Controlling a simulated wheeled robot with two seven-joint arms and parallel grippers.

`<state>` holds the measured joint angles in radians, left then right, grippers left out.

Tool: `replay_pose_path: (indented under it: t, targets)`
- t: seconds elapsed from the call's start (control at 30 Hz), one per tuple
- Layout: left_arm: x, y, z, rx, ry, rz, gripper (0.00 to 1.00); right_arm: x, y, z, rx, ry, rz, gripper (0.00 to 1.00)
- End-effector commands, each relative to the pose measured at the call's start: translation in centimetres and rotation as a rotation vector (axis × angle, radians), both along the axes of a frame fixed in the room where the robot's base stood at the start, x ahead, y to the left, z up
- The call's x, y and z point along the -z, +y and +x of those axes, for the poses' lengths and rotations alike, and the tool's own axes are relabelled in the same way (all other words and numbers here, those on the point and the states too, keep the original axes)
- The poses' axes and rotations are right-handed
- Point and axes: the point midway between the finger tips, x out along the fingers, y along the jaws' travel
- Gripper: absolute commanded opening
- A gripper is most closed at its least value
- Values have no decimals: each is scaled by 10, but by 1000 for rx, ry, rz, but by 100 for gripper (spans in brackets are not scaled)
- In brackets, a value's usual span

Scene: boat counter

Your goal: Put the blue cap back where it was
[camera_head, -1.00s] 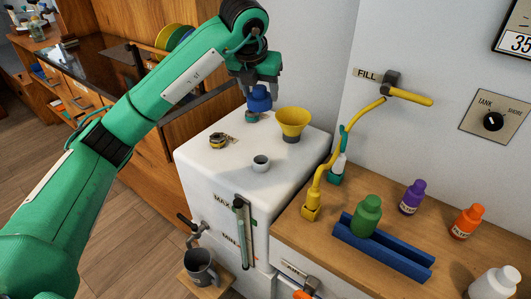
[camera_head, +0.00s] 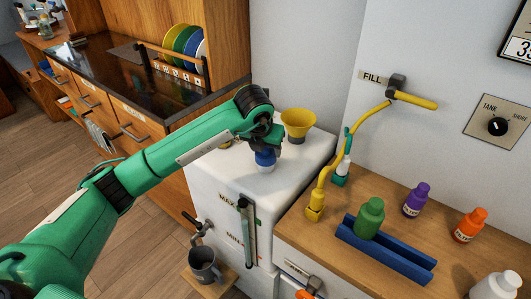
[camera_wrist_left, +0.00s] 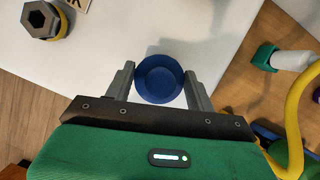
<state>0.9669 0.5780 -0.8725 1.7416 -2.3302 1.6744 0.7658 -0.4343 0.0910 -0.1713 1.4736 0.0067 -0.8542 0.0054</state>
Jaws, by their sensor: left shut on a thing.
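The blue cap (camera_head: 265,158) is between the fingers of my left gripper (camera_head: 267,150), which is shut on it. The wrist view shows the round cap (camera_wrist_left: 159,79) from above, with one grey finger on each side. The cap is over the white tank's top (camera_head: 294,166), at the small pale round neck (camera_head: 266,169), of which only a little shows under the cap. I cannot tell whether the cap touches the neck. My right gripper is not in view.
A yellow funnel (camera_head: 298,122) stands just behind my left gripper. A black and yellow hexagonal fitting (camera_wrist_left: 43,20) lies on the tank top. A yellow hose (camera_head: 325,178) and a wooden counter with a green bottle (camera_head: 369,217) in a blue rack (camera_head: 405,262) are at right.

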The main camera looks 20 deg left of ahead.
Motion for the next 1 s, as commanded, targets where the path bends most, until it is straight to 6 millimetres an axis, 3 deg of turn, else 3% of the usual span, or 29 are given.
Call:
replay_pose_path:
  t: [0.13, 0.4, 0.43, 0.53, 0.83, 1.0]
  targets:
    - [21, 0, 0, 0, 2, 0, 33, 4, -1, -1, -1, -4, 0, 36]
    - [23, 0, 0, 0, 0, 0, 33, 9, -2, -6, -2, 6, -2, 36]
    - [23, 0, 0, 0, 0, 0, 59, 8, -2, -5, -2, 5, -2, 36]
    - [23, 0, 0, 0, 0, 0, 77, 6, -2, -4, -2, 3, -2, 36]
    - [22, 0, 0, 1, 0, 0, 77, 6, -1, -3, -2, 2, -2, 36]
    - [4, 0, -6, 3, -3, -1, 77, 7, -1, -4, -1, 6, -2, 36]
